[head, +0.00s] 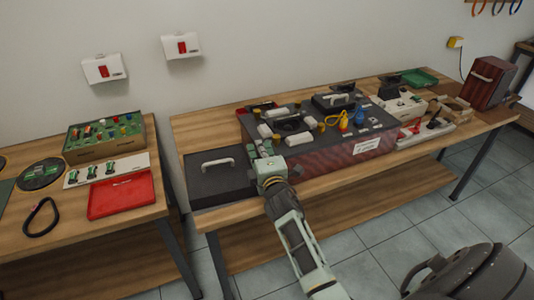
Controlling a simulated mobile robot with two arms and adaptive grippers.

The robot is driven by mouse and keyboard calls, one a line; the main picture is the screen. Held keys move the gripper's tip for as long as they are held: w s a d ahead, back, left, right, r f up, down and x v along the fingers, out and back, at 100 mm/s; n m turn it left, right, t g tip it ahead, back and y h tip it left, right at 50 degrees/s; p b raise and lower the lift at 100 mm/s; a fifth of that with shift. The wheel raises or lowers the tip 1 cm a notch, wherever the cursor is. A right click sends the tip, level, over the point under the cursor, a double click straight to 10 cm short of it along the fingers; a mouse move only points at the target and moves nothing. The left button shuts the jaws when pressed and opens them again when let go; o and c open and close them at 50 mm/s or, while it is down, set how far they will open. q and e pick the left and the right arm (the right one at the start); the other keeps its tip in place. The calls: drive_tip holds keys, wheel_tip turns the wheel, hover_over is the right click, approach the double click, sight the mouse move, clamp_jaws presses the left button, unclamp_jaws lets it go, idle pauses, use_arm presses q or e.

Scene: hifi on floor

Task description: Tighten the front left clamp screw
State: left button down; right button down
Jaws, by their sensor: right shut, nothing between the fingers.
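A large hifi unit (322,158) with dark red front and black top lies on the wooden table. Its top carries pale blocks, small yellow-brown knobs, a black round part and a black plate with a pale handle. My right gripper (262,150) is at the front left corner of the unit, shut and empty. The front left clamp screw cannot be made out; the gripper and wrist cover that corner. Whether the fingertips touch anything there is too small to tell. My left gripper is not in view.
A black lid with a pale handle (218,178) lies left of the unit. Right of it are white trays (424,131), a green tray (420,77) and a dark red box (487,83). A second table at left holds a red tray (122,194) and a parts box (104,148).

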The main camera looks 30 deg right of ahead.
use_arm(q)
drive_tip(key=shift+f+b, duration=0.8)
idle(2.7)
